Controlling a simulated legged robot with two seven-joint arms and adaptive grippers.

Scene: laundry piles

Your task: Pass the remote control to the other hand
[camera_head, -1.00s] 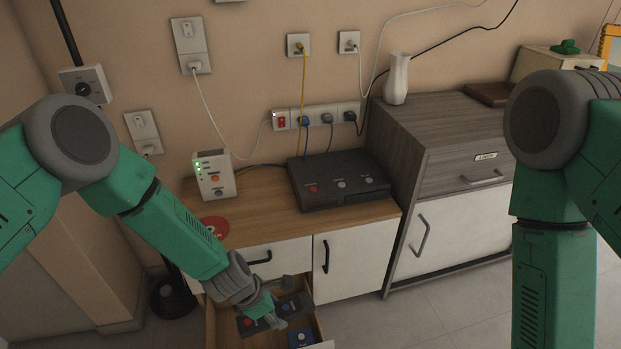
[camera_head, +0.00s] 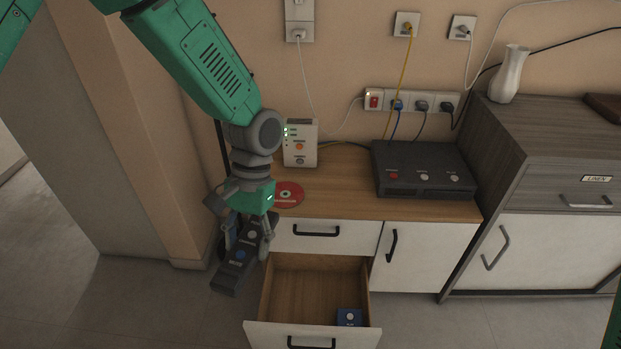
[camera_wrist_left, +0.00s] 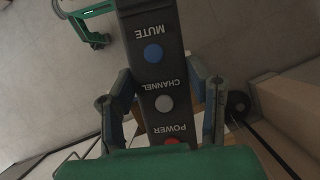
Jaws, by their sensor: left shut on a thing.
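The remote control (camera_head: 232,271) is a dark grey bar with MUTE, CHANNEL and POWER buttons. My left gripper (camera_head: 248,236) is shut on it and holds it tilted in the air, left of the open drawer. In the left wrist view, the two fingers (camera_wrist_left: 168,92) press on either side of the remote (camera_wrist_left: 166,75). The blue MUTE button points away from my wrist, and the red POWER button is partly hidden by the green gripper body.
A grey cabinet (camera_head: 520,160) stands right. Floor left of the drawer is clear.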

